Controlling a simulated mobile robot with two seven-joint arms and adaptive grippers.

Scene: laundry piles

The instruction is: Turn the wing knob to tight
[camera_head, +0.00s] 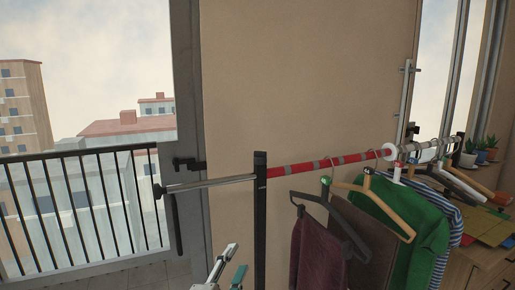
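A clothes rail (330,161) with red and grey bands runs from a black upright post (260,210) toward the back right. A thin metal rod (210,184) sticks out left from the post and ends in a small dark knob (158,191). I cannot tell whether this is the wing knob, and no wing shape or tight mark is readable. My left gripper (236,261) is at the bottom edge, left of the post and below the rod. Its grey and teal fingers stand apart with nothing seen between them. My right gripper is not in view.
Clothes on hangers, including a green one (425,235) and a maroon one (318,255), fill the right under the rail. A wooden cabinet (475,266) and potted plants stand far right. A balcony railing (85,205) is at left.

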